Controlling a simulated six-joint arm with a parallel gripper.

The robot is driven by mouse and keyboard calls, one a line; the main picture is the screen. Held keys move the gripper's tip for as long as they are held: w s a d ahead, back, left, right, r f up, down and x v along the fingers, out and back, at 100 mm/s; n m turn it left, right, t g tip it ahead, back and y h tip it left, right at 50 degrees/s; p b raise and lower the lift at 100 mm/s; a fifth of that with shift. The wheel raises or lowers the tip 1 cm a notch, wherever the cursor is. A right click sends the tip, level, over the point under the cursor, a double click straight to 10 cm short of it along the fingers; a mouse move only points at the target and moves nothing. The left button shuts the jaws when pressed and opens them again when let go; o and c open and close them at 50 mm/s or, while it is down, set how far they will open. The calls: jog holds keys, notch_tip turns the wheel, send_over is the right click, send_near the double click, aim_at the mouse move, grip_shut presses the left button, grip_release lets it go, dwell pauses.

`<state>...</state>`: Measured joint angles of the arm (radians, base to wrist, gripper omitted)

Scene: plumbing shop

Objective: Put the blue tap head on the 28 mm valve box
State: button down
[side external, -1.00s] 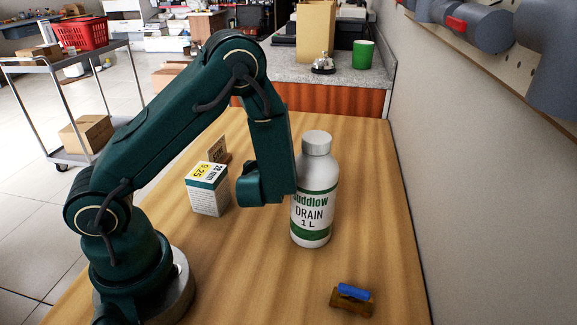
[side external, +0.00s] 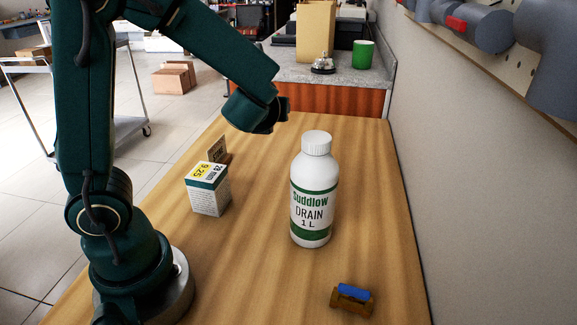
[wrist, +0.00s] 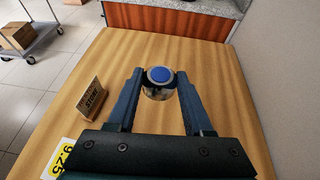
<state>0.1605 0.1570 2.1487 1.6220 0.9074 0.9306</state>
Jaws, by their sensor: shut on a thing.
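The blue tap head (wrist: 159,75), a blue disc on a shiny metal body, is between the fingertips of my gripper (wrist: 158,90) in the wrist view. My gripper is shut on it, above the table. In the side view my gripper (side external: 280,112) is raised behind the white bottle, and I cannot make out the tap head there. The 28 mm valve box (side external: 208,190), white with a green band and a yellow 9.25 label, stands upright on the table, to the left of the bottle. Only its labelled top (wrist: 60,158) shows in the wrist view, at lower left, partly behind my gripper.
A white drain bottle (side external: 313,190) stands mid-table. A small sign (side external: 217,149) stands just behind the box; it also shows in the wrist view (wrist: 91,100). A brass fitting with a blue part (side external: 352,299) lies at the front right. A wall borders the table's right side.

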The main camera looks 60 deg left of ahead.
jog(key=shift+s+a+r, duration=0.15)
jog(key=shift+r, duration=0.2)
jog(key=s+a+n+g+y, duration=0.2)
jog(key=s+n+g, duration=0.2)
jog(key=s, duration=0.2)
jog(key=n+g+y, duration=0.1)
jog(key=n+g, duration=0.3)
jog(key=g, duration=0.1)
send_over(209, 174)
jog(key=f, duration=0.1)
jog(key=shift+f, duration=3.75)
jog(key=shift+c, duration=1.5)
grip_release()
jog(key=shift+f, duration=0.1)
